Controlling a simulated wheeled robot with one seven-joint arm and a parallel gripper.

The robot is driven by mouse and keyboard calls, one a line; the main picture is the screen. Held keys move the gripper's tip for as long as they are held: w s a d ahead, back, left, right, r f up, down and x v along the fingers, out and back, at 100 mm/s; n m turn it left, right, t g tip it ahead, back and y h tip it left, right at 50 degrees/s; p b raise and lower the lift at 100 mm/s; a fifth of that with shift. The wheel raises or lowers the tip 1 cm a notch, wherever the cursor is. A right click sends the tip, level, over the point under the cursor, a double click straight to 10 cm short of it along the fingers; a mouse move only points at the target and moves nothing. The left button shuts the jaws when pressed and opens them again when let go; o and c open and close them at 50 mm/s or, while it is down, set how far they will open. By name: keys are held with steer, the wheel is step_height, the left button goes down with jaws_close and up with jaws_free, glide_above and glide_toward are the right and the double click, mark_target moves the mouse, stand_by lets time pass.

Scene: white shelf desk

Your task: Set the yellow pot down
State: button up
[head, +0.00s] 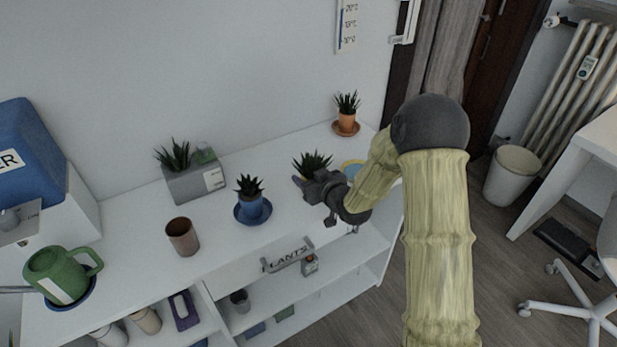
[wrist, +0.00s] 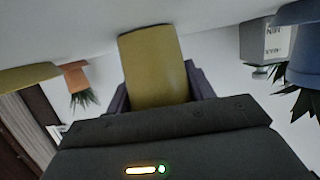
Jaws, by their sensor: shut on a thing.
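The yellow pot (wrist: 155,65) is between the purple fingers of my gripper (wrist: 160,88) in the wrist view, where the scene appears upside down. In the head view my gripper (head: 306,182) is over the right part of the white desk top. A spiky green plant (head: 313,163) shows just behind it, while the pot itself is hidden by the gripper. I cannot tell whether the pot's base touches the desk. A yellow saucer (head: 350,164) lies to the right of the gripper, partly hidden by my arm; it also shows in the wrist view (wrist: 25,76), apart from the pot.
A blue pot on a blue saucer (head: 252,211) stands left of the gripper. A terracotta pot (head: 347,123) stands at the back right corner. A grey planter (head: 195,182), a brown cup (head: 182,237) and a green watering can (head: 62,275) are farther left.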

steer(key=shift+a+r, duration=0.1)
steer(key=shift+f, duration=0.2)
steer(key=o, duration=1.2)
steer(key=shift+c, duration=0.2)
steer(key=shift+r, duration=0.15)
steer(key=shift+s+r, duration=0.1)
steer(key=v, duration=1.2)
